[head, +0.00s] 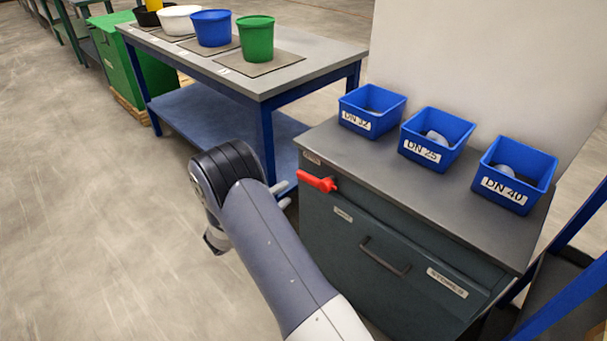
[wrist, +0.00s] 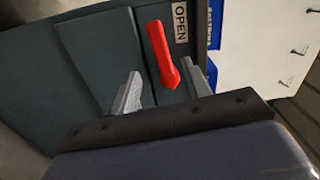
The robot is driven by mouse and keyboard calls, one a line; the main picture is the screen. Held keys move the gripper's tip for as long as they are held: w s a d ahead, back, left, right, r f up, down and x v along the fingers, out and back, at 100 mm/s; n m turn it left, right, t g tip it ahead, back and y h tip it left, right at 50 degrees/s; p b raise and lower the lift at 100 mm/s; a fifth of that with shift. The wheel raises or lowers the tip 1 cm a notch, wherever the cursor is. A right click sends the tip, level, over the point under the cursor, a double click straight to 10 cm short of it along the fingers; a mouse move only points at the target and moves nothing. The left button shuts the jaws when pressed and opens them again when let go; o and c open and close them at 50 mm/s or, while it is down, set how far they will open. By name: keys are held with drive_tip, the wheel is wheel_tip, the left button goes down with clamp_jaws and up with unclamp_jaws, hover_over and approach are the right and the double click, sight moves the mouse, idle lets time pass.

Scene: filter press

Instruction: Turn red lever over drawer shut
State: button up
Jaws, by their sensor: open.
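The red lever (head: 317,182) is on the front of the dark grey cabinet (head: 325,235), near its upper left corner and above the drawer front (head: 360,247). In the head view it lies roughly sideways. My gripper (head: 284,195) is open, just left of the lever, and partly hidden by my wrist. In the wrist view the lever (wrist: 160,52) has its near end between the two open fingers (wrist: 162,85), with gaps on both sides. An OPEN label (wrist: 180,22) is beside the lever there. I see no contact.
The drawer has a dark bar handle (head: 385,257). Blue bins (head: 371,110) marked DN 32, DN 25 and DN 40 stand on the cabinet top (head: 420,195). A blue-framed workbench (head: 270,75) with buckets stands behind my gripper. The floor (head: 100,210) at left is clear.

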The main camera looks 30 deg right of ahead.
sight(306, 180)
drive_tip(key=b+x, duration=0.1)
drive_tip(key=x, duration=0.8)
drive_tip(key=shift+d+b, duration=0.15)
drive_tip(key=shift+b, duration=0.15)
drive_tip(key=shift+f, duration=0.1)
clamp_jaws()
